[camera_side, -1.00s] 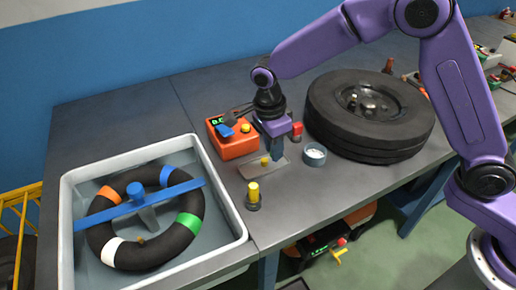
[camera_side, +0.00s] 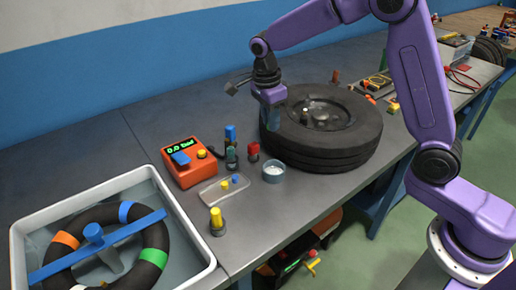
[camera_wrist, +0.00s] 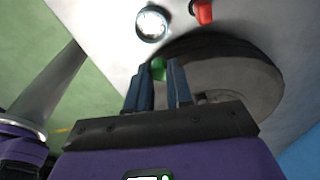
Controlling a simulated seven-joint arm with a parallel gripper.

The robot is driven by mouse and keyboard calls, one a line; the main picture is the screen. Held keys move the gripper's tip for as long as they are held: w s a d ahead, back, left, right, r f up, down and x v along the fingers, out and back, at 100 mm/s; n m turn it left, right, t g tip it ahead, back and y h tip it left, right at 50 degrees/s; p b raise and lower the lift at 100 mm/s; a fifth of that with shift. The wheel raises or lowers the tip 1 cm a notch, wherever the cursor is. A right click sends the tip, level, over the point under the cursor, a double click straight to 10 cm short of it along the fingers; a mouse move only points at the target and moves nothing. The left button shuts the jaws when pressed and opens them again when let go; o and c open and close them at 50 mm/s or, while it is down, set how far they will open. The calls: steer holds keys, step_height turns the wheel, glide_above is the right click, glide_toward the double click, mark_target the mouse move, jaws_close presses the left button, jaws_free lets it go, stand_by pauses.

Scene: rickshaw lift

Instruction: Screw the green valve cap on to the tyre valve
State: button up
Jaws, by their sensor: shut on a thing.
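My gripper (camera_side: 272,118) is shut on the green valve cap (camera_wrist: 158,68), which shows between the two fingertips in the wrist view. In the side view the cap is hidden by the fingers. The gripper points down over the left edge of the black tyre (camera_side: 330,158), which lies flat on the bench. The tyre also shows beyond the fingers in the wrist view (camera_wrist: 245,75). A small stem, apparently the tyre valve (camera_side: 306,118), stands near the wheel's middle, to the right of my gripper.
A grey cup (camera_side: 273,172) stands left of the tyre. Near it are a red-capped post (camera_side: 253,151), a blue-topped post (camera_side: 230,134), a clear tray (camera_side: 215,194), an orange gauge box (camera_side: 189,165) and a yellow-capped post (camera_side: 217,221). A white basin (camera_side: 180,207) holds an inner tube.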

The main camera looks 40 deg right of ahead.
step_height(320, 180, up, 4)
steer(key=m, duration=0.2)
glide_above(305, 112)
steer(key=shift+w+f, duration=0.15)
steer(key=shift+f, duration=1.3)
steer(key=shift+w+f, duration=0.1)
steer(key=shift+f, duration=1.3)
steer(key=shift+f, duration=1.3)
stand_by(0.4)
steer(key=m, duration=0.6)
steer(key=shift+g, duration=0.4)
steer(key=m+y, duration=0.1)
steer(key=m, duration=0.5)
steer(key=shift+m, duration=0.3)
steer(key=o, duration=0.6)
steer(key=shift+c, duration=0.2)
